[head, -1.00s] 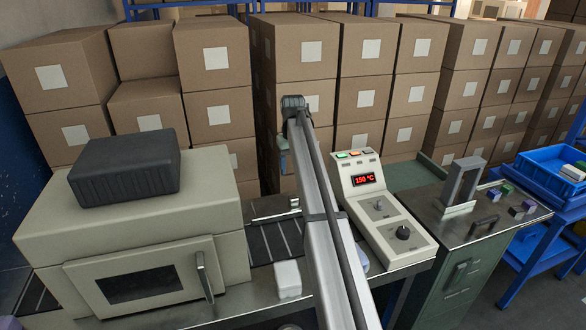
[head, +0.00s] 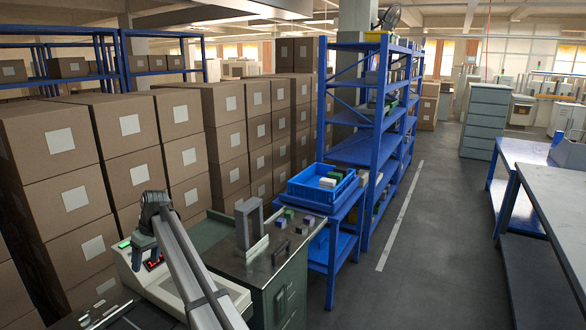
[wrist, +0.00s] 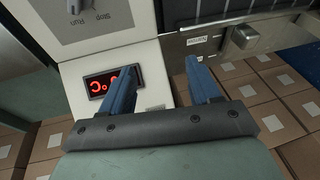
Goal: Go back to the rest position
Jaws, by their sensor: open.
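My gripper shows in the wrist view (wrist: 163,90) with its two blue fingers apart and nothing between them. It hangs close above the cream control panel (wrist: 150,45), whose red display (wrist: 101,88) shows just left of the left finger. In the head view my arm reaches up from the bottom, with the bent wrist above the control panel (head: 165,289).
A green cabinet (head: 279,293) with a metal top and an upright metal frame (head: 242,225) stands right of my arm. Beyond it are a blue bin (head: 305,185) and a blue shelf rack (head: 370,150). Stacked cartons (head: 60,150) fill the left.

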